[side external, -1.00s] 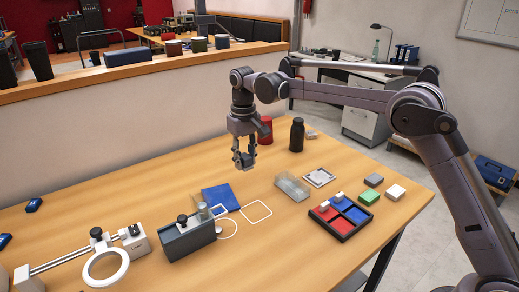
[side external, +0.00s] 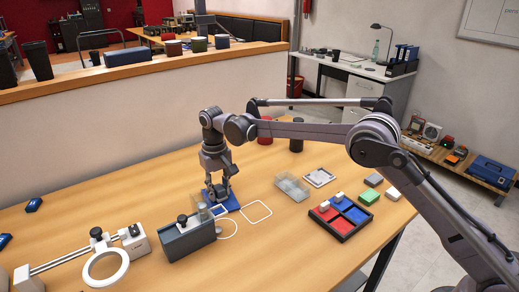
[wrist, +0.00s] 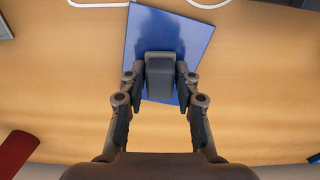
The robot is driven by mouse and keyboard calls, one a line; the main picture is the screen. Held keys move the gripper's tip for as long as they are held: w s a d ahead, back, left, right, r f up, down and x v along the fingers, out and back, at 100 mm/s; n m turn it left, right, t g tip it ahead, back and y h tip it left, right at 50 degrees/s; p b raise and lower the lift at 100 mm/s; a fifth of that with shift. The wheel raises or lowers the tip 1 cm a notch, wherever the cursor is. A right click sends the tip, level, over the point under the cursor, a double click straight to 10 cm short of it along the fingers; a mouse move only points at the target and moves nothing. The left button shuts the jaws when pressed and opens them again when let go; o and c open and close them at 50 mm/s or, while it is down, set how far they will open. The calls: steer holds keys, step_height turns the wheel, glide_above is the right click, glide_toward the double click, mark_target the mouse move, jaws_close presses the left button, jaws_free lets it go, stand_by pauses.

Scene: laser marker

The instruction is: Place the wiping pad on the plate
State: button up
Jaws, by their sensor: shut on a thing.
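The wiping pad (wrist: 160,75), a dark grey block, is held between the fingertips of my gripper (wrist: 160,84). The blue square plate (wrist: 150,28) lies flat on the table and shows under and beyond the pad in the wrist view. In the side view my gripper (side external: 219,194) is low over the blue plate (side external: 232,204), hiding much of it and most of the pad. I cannot tell whether the pad touches the plate.
A grey box-shaped device (side external: 188,239) with a black knob stands close to the plate's front left. White outlines (side external: 257,211) lie to its right. A clear tray (side external: 291,187) and a red-and-blue divided tray (side external: 342,220) are farther right. The table's left back is clear.

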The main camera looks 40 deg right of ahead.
mark_target(219, 187)
steer(key=shift+f, duration=0.2)
steer(key=o, duration=1.1)
steer(key=shift+r, duration=0.1)
steer(key=s+d+r+t, duration=0.1)
steer(key=s+d+r, duration=0.15)
steer(key=r, duration=0.65)
steer(key=s+d+r+t, duration=0.1)
steer(key=s+d+r, duration=0.15)
steer(key=r, duration=0.65)
steer(key=s+d+r+t, duration=0.25)
steer(key=s+d, duration=0.35)
steer(key=s, duration=0.3)
steer(key=s+d+f+t, duration=0.1)
steer(key=s+d+f, duration=0.2)
steer(key=s, duration=0.6)
steer(key=s+d+f+t, duration=0.1)
steer(key=s+d+f, duration=0.2)
steer(key=s+f, duration=0.4)
steer(key=shift+s+d+t, duration=0.25)
steer(key=shift+s+t, duration=0.1)
steer(key=shift+s, duration=0.5)
